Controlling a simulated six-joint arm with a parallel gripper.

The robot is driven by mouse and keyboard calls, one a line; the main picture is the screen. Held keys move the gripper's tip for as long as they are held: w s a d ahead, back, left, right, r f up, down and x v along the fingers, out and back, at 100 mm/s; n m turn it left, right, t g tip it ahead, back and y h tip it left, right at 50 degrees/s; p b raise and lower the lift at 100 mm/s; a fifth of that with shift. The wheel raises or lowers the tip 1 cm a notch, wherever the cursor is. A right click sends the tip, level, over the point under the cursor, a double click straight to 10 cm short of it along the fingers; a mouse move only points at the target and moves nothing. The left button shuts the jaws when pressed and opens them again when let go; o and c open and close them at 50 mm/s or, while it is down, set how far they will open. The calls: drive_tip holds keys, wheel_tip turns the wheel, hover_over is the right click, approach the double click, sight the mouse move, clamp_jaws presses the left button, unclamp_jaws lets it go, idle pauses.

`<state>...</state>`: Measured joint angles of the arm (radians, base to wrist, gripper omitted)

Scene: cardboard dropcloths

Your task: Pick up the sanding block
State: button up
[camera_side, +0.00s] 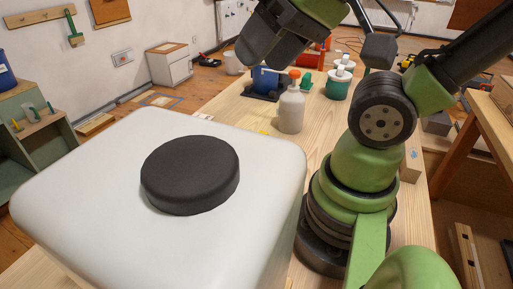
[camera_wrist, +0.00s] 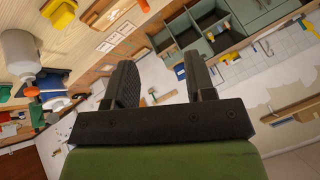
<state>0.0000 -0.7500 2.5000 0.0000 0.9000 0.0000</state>
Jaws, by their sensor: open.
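I cannot tell for sure which thing is the sanding block. A small tan block (camera_side: 411,165) lies behind my arm's base at the bench's right edge, and a grey block (camera_side: 437,122) lies a little farther back; either is too small to name. My gripper (camera_side: 262,38) is raised above the bench in the side view, at the top. In the wrist view its two dark fingers (camera_wrist: 158,68) stand apart with nothing between them. They point out toward the shelves and wall, away from the bench top.
A large white rounded body with a black disc (camera_side: 190,175) fills the left foreground. A green shelf unit (camera_wrist: 205,28) shows in the wrist view.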

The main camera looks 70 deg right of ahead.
idle(0.3)
drive_tip(key=o, duration=0.9)
drive_tip(key=w+d+f+n+g+h, duration=0.15)
drive_tip(key=w+d+f+g, duration=0.25)
drive_tip(key=w+d+f, duration=0.45)
drive_tip(key=d+f+g, duration=0.1)
drive_tip(key=d+f, duration=0.2)
drive_tip(key=f, duration=0.1)
drive_tip(key=d+f+n+g, duration=0.1)
drive_tip(key=d+f, duration=0.3)
drive_tip(key=f, duration=0.1)
drive_tip(key=d+f+g, duration=0.1)
drive_tip(key=d+f, duration=0.2)
drive_tip(key=f, duration=0.1)
drive_tip(key=shift+w+d+f+h, duration=0.15)
drive_tip(key=shift+w+f+h, duration=0.1)
drive_tip(key=shift+w+f, duration=0.15)
drive_tip(key=shift+f, duration=3.05)
